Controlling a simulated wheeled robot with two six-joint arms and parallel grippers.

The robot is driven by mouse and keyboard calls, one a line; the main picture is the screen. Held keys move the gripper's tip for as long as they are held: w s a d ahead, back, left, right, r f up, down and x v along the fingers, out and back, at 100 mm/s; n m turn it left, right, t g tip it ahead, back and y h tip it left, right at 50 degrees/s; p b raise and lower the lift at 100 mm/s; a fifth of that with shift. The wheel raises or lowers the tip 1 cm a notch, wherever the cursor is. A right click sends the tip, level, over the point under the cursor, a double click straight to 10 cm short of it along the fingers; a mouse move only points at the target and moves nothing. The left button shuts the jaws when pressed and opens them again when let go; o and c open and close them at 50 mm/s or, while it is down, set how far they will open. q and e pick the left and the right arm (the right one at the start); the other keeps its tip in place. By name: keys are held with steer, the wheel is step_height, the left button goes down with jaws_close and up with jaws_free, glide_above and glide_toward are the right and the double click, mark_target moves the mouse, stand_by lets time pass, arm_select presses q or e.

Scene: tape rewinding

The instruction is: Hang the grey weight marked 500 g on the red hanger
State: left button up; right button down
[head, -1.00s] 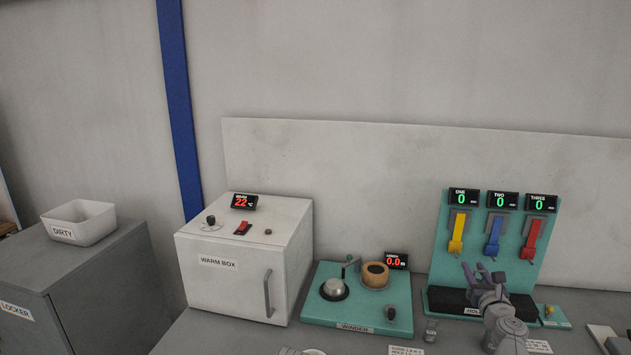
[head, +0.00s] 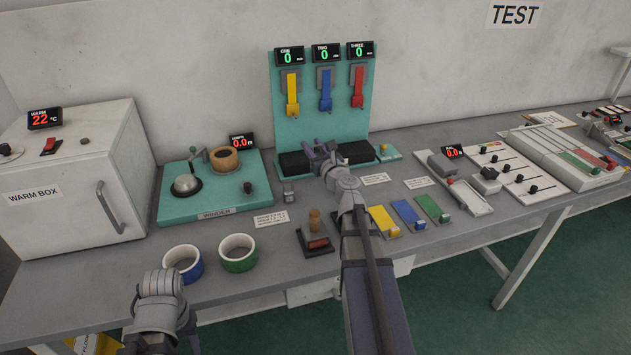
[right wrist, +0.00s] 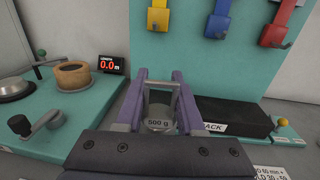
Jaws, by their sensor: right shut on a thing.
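The grey weight marked 500 g (right wrist: 158,124) shows in the right wrist view between the purple fingers of my right gripper (right wrist: 160,76). The gripper is shut on its upper part. In the head view my right gripper (head: 318,152) is in front of the black rack at the foot of the teal board, and the weight cannot be made out there. The red hanger (head: 357,88) is the rightmost of three on the board, above and right of the gripper. It also shows in the right wrist view (right wrist: 277,32). My left gripper (head: 160,283) is low at the left, its fingers unclear.
Yellow (head: 292,95) and blue (head: 326,90) hangers are left of the red one. The winder (head: 215,205) and warm box (head: 70,180) stand at the left. A small grey object (head: 289,192) lies near the winder.

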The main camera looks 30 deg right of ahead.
steer(key=shift+r, duration=0.1)
step_height(320, 180, down, 10)
steer(key=b, duration=0.9)
steer(key=shift+r+b, duration=0.2)
steer(key=shift+b, duration=0.1)
steer(key=shift+f, duration=0.3)
steer(key=c, duration=0.5)
jaws_free()
steer(key=shift+r, duration=0.1)
